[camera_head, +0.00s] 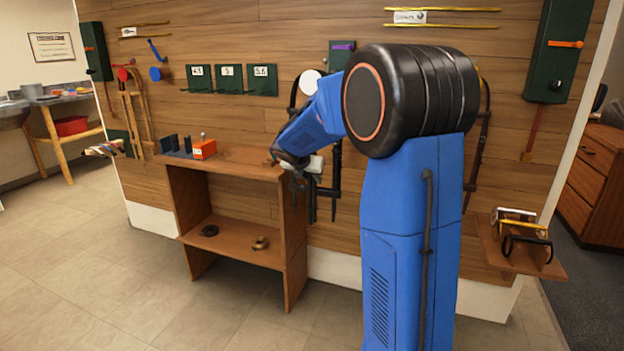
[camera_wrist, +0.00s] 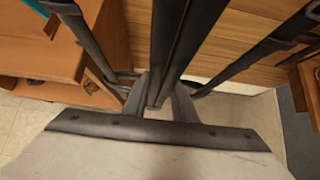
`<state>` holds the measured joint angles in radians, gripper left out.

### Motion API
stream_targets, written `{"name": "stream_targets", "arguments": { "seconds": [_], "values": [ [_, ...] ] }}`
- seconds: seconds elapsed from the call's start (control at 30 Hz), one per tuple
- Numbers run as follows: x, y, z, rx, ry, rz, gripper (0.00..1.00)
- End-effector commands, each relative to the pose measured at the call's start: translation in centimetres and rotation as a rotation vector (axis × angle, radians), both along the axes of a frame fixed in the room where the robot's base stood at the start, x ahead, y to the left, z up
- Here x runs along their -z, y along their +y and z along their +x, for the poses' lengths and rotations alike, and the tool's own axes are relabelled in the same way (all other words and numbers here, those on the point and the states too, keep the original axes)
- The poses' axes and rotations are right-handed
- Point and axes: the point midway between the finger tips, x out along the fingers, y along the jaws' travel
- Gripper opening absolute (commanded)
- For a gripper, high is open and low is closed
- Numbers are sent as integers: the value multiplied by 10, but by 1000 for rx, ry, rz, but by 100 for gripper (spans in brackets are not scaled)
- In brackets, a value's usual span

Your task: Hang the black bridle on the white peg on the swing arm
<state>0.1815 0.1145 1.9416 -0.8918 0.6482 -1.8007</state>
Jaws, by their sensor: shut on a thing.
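The black bridle (camera_head: 336,180) hangs in front of the wood wall, left of my arm. Its dark straps drop past my gripper (camera_head: 301,178), and it also fills the middle of the wrist view (camera_wrist: 182,35). There, my gripper (camera_wrist: 160,95) is shut on the black straps, with further straps to either side. The round white peg (camera_head: 311,82) shows above my forearm, with a black strap curving beside it. I cannot tell whether that strap rests on the peg or only passes in front. The swing arm is mostly hidden behind my arm.
A wooden shelf unit (camera_head: 240,156) stands just left of my gripper, with an orange box (camera_head: 204,149) on top. Another dark strap (camera_head: 481,140) hangs right of my arm. A small wall shelf (camera_head: 530,262) juts out at right. The floor at left is clear.

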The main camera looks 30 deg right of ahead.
Motion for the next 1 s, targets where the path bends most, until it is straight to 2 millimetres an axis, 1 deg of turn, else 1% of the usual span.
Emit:
{"name": "stream_targets", "arguments": {
  "seconds": [0.37, 0.4, 0.43, 0.47, 0.77, 0.87, 1.0],
  "values": [
    [-1, 0, 0, -1, -1, 0, 0],
    [-1, 0, 0, -1, -1, 0, 34],
    [-1, 0, 0, -1, -1, 0, 42],
    [-1, 0, 0, -1, -1, 0, 47],
    [0, 1, 0, 0, 0, 0, 47],
    [-5, 4, -2, -1, -1, 0, 47],
    [-18, 13, -10, 0, -2, -1, 47]
  ]
}}
